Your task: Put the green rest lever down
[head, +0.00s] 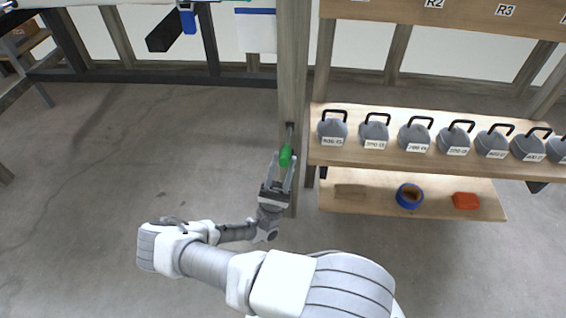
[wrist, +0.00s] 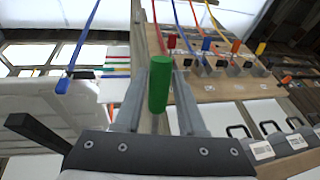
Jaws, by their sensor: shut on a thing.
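The green rest lever (head: 286,156) is a short green cylinder on a grey bracket at the wooden post (head: 292,70). In the head view my gripper (head: 283,164) reaches up to it from below, with a finger on each side. In the wrist view the green lever (wrist: 160,84) stands upright between the two fingers of my gripper (wrist: 162,100), which is shut on it. The lever's lower end and its mount are partly hidden by the gripper in the wrist view.
Right of the post, a wooden shelf (head: 420,172) holds several grey weights with black handles. A lower shelf (head: 345,205) carries a blue tape roll (head: 409,196) and a red-orange box (head: 465,201). Coloured ropes hang at a board in the wrist view. The floor (head: 110,180) on the left is clear.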

